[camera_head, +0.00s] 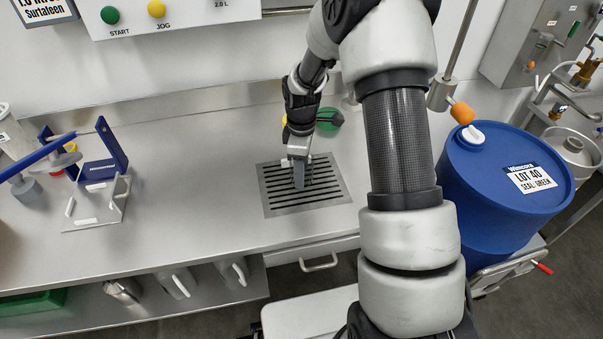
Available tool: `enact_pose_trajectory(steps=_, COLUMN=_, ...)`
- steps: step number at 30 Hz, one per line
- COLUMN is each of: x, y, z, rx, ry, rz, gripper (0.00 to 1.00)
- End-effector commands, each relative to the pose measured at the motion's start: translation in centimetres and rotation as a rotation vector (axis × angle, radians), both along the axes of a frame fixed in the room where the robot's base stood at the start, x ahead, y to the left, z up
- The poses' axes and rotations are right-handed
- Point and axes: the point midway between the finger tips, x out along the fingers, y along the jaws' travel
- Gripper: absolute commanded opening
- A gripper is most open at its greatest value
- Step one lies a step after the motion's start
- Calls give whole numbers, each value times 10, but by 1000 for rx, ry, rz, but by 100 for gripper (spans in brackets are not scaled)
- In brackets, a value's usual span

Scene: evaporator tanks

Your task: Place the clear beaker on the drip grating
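The drip grating (304,206) is a dark slotted metal panel set in the steel counter, in the middle of the head view. My gripper (298,182) points down over the grating's back half, seen from above and behind. Its fingers overlap in this view, so I cannot tell whether they are open or shut, or whether they touch the grating. I cannot make out a clear beaker at the gripper or on the visible part of the grating. A pale, see-through cylinder (12,138) stands at the far left edge, partly cut off; I cannot tell whether it is the beaker.
A blue stand (103,168) with a metal bracket is on the counter's left. Green and yellow round things (329,119) lie behind my gripper. A blue drum (503,180) stands right. Metal jugs (178,282) are on the lower shelf. The counter left of the grating is clear.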

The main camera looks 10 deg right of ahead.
Motion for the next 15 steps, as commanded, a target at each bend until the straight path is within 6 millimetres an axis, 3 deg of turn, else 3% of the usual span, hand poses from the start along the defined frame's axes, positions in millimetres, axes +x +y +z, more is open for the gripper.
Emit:
enact_pose_trajectory(steps=2, x=0, y=0, z=-9, rx=0, ry=0, rz=0, gripper=25)
enact_pose_trajectory(steps=12, x=0, y=0, z=-12, rx=0, ry=0, rz=0, gripper=25)
enact_pose_trajectory(steps=13, x=0, y=0, z=-11, rx=0, ry=-1, rz=0, gripper=51)
enact_pose_trajectory(steps=15, x=0, y=0, z=-11, rx=0, ry=0, rz=0, gripper=62)
